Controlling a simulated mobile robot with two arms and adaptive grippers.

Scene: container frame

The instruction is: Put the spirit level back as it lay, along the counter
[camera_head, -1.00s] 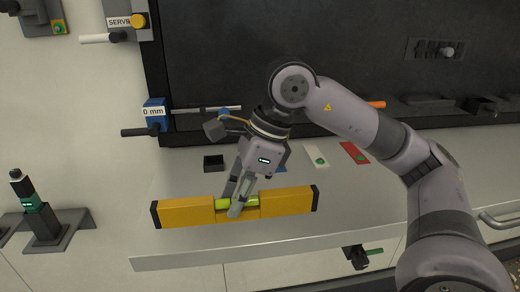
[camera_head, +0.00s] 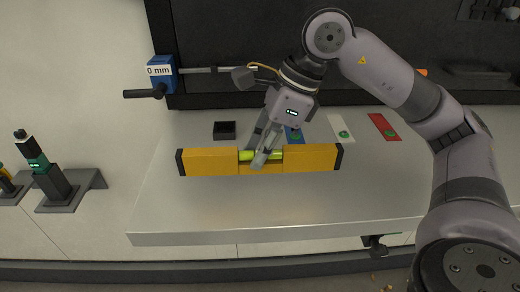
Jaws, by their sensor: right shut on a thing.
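The orange spirit level (camera_head: 210,162) with black end caps and a yellow-green vial in its middle shows in the head view. It runs nearly level across the picture, roughly along the counter. My right gripper (camera_head: 262,158) is shut on its middle, at the vial, and its fingers cover part of the vial. The grey counter (camera_head: 230,212) shows below and around the level. I cannot tell whether the level touches the counter or is held above it. My left gripper is not in view.
A small black tray (camera_head: 225,131) stands behind the level. Blue (camera_head: 293,136), white (camera_head: 341,128) and red (camera_head: 382,126) pieces lie at the back right. A blue "0 mm" block (camera_head: 161,74) with a rod is at the back. The counter's front strip is clear.

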